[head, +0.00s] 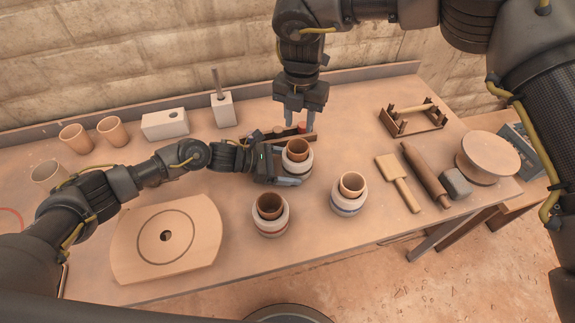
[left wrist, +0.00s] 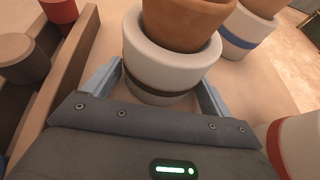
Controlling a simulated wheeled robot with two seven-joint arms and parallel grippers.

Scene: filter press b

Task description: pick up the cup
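Three terracotta cups each sit in a white banded vessel. The back one (head: 298,146) is in a brown-banded vessel (left wrist: 150,62), the front left one (head: 269,202) and the right one (head: 352,183) stand apart. My left gripper (head: 288,172) is at the back vessel. In the left wrist view its fingers (left wrist: 155,88) are spread on either side of the vessel's lower part, below the terracotta cup (left wrist: 185,20). I cannot tell whether they touch it.
A low rack (head: 270,137) with small coloured pieces lies just behind the back cup. A round-marked board (head: 190,255) lies front left. A paddle (head: 397,180), a rolling pin (head: 425,172) and a round stand (head: 487,152) are at the right. Empty terracotta cups (head: 75,138) stand back left.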

